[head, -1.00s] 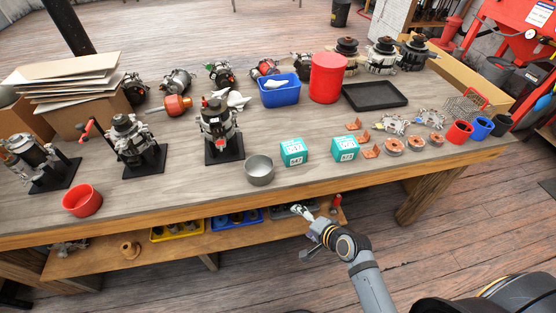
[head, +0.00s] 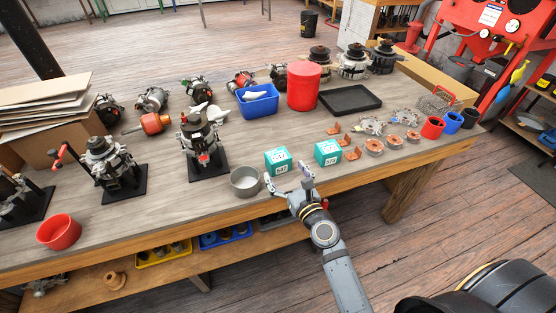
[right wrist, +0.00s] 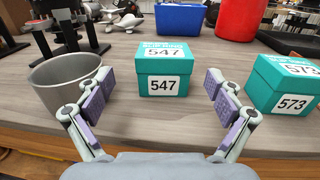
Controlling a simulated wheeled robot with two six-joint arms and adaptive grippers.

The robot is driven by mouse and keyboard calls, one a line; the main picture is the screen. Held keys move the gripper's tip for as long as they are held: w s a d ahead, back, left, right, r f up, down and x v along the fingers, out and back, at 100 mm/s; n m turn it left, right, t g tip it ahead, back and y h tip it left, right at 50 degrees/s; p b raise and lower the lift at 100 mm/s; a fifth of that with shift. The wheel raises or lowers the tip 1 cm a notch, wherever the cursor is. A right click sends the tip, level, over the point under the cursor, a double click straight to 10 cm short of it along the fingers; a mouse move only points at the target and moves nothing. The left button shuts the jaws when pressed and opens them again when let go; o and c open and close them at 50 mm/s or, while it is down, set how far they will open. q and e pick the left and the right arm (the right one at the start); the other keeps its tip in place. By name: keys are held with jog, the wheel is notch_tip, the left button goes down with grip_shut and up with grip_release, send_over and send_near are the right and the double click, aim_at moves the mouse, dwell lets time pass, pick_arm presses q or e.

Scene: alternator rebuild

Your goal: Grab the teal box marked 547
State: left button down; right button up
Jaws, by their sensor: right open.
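The teal box marked 547 (right wrist: 165,68) stands upright on the table, centred ahead between the open fingers of my right gripper (right wrist: 163,103) in the right wrist view. In the head view the same box (head: 278,161) is just beyond the fingers of my right gripper (head: 288,184), at the table's front edge. The gripper is open and empty; the fingers appear short of the box, not touching it. A second teal box, marked 573 (right wrist: 286,84), stands to the right; in the head view it (head: 328,152) is beside the first. My left gripper is not in view.
A grey metal cup (right wrist: 72,82) stands close left of the 547 box, near the left finger. A blue bin (head: 258,103) and a red canister (head: 304,86) stand behind. Copper parts (head: 352,154) lie right of the 573 box. The wooden table (head: 225,210) has its edge nearby.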

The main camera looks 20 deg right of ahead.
aim_at(274, 151)
jog(key=shift+w+a, duration=0.2)
jog(key=shift+w, duration=1.05)
jog(key=shift+w+r, duration=0.1)
jog(key=shift+w, duration=0.05)
jog(key=w+p, duration=0.1)
jog(key=w, duration=0.3)
jog(key=shift+w+a, duration=0.1)
jog(key=shift+w, duration=0.35)
jog(key=shift+s, duration=0.1)
jog(key=shift+c, duration=0.3)
jog(key=c, duration=1.2)
